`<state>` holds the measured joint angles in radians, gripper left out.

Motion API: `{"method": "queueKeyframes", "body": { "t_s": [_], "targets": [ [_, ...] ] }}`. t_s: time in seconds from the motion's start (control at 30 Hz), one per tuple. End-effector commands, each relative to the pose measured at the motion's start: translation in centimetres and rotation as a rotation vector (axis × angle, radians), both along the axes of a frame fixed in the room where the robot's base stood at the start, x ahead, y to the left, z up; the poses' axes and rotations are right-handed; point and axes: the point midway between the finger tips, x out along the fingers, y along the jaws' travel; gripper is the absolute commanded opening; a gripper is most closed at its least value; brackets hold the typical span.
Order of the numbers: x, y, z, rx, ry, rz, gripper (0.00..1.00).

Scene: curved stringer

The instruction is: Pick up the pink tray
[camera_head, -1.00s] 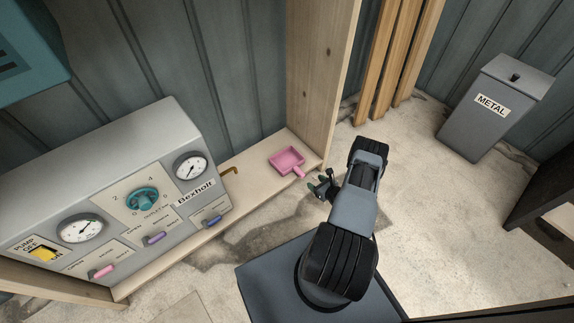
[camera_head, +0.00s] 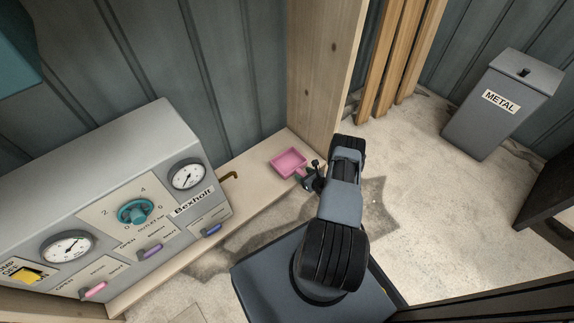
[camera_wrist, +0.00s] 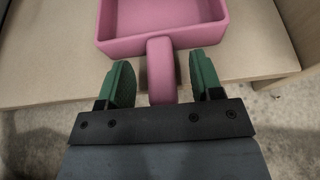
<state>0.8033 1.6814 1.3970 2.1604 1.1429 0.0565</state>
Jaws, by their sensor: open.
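The pink tray (camera_head: 289,162) lies on the wooden ledge beside the upright post, with its handle toward my arm. In the wrist view the pink tray (camera_wrist: 165,42) is at the top, and its handle runs down between my green fingers. My gripper (camera_wrist: 160,82) is open, with one finger on each side of the handle and a gap on both sides. In the head view my gripper (camera_head: 312,178) is at the ledge's front edge by the handle, which it partly hides.
A grey control panel (camera_head: 130,205) with gauges and levers stands left on the ledge (camera_head: 245,180). A bent brass hook (camera_head: 230,175) sticks out beside it. A wooden post (camera_head: 325,80) rises right behind the tray. A grey METAL bin (camera_head: 500,105) stands at the right on open floor.

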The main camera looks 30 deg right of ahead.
Motion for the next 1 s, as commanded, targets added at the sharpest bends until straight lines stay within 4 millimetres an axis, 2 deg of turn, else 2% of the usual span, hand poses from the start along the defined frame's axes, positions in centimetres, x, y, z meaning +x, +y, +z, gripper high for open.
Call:
{"method": "queueKeyframes", "body": {
  "t_s": [0.23, 0.8, 1.0],
  "targets": [
    [0.35, 0.53, -0.10, 0.000, 0.000, 0.010, 0.59],
    [0.35, 0.55, -0.09, 0.000, 0.001, 0.011, 0.04],
    [0.35, 0.50, -0.06, 0.000, 0.000, 0.010, 0.04]
  ]
}}
